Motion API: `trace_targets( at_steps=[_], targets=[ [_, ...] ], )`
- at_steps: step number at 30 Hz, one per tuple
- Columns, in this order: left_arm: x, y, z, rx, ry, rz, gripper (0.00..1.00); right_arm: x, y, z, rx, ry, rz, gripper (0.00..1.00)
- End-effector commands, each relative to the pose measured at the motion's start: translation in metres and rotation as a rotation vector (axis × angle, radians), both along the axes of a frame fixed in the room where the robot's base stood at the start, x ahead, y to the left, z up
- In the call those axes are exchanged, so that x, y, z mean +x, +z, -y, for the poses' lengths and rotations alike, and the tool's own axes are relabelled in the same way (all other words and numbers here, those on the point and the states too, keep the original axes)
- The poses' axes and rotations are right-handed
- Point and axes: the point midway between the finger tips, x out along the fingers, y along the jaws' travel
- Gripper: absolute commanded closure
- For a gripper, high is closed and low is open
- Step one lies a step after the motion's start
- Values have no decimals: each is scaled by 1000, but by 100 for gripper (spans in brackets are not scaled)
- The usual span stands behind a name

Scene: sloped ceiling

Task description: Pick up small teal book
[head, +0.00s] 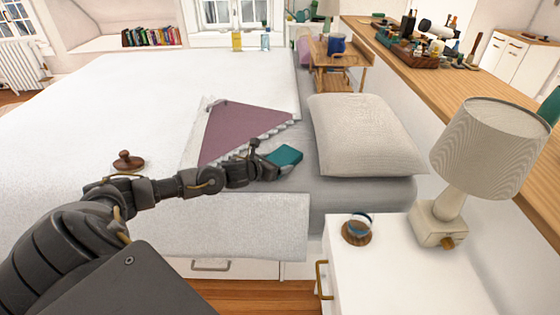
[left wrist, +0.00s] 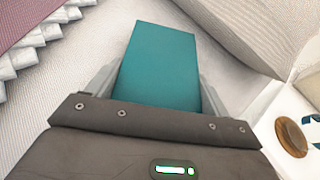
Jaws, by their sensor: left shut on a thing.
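The small teal book (head: 285,156) is over the grey sheet of the bed, left of the pillow, in the head view. In the left wrist view the book (left wrist: 158,68) fills the space between the two fingers. My left gripper (head: 268,163) is shut on the book, with a finger along each side. I cannot tell how far the book is above the sheet. My right gripper is not in view.
A grey pillow (head: 365,135) lies to the right of the book, and a purple cloth (head: 235,130) with a ruffled edge lies behind left. A white nightstand (head: 385,275) with a lamp (head: 487,150) stands at front right. A wooden knobbed lid (head: 128,161) rests on the bed.

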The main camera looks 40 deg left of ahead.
Motion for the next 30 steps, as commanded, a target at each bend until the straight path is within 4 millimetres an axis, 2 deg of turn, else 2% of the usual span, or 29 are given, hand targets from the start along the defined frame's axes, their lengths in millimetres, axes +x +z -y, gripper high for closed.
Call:
trace_targets(
  at_steps=[10,14,17,25,27,30],
  targets=[
    [0,6,0,1,0,2,48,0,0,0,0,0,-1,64],
    [1,19,0,0,0,3,48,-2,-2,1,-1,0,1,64],
    [0,37,-1,3,0,5,48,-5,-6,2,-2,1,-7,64],
    [-59,95,4,9,-5,-2,48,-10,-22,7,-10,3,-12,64],
    [-80,100,7,7,-6,-7,48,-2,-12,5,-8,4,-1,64],
    [-101,110,8,7,-5,-5,48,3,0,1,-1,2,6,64]
  ],
)
